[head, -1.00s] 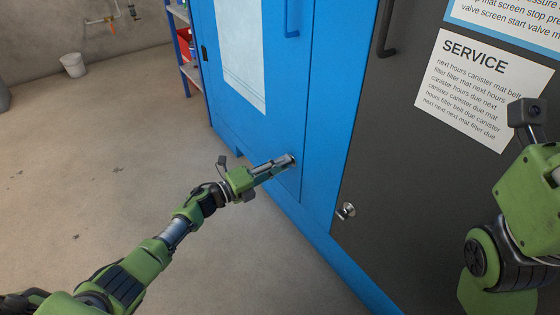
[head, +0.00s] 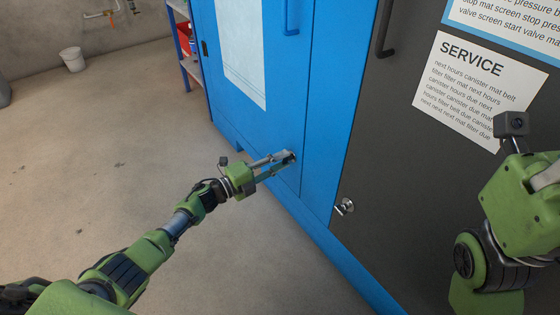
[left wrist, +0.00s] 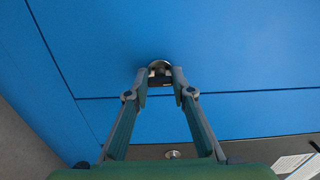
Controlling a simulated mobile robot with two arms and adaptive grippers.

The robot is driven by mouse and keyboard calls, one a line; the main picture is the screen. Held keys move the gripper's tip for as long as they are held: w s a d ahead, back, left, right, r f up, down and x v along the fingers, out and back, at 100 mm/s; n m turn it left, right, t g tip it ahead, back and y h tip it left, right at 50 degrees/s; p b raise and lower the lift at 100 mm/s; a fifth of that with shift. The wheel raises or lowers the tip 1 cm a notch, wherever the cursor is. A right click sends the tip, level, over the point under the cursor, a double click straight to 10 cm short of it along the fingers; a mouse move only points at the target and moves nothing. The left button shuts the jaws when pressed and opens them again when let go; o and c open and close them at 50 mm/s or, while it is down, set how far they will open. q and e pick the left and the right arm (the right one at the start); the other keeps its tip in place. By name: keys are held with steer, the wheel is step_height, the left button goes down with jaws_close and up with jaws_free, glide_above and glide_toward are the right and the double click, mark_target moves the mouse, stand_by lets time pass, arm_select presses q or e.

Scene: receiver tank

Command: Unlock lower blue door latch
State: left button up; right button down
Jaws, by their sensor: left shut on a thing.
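The lower blue door latch (left wrist: 160,69) is a small round metal fitting with a dark middle piece, near the lower edge of the blue door (head: 225,115). My left gripper (head: 290,156) reaches it from the left. In the left wrist view its two fingertips (left wrist: 160,80) stand on either side of the latch's middle piece and are shut on it. The fingers hide part of the latch in the head view. My right gripper is out of view; only part of my right arm shows at the right.
A similar metal latch (head: 345,206) sits on the dark grey door (head: 380,190) to the right. A dark handle (head: 384,30) and a service sign (head: 478,92) are above it. A blue shelf (head: 190,68) and white bucket (head: 72,60) stand behind. The floor at left is clear.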

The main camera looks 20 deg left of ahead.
arm_select(q)
steer(key=o, duration=1.1)
steer(key=shift+a, duration=0.1)
steer(key=shift+o, duration=0.2)
steer(key=v, duration=1.2)
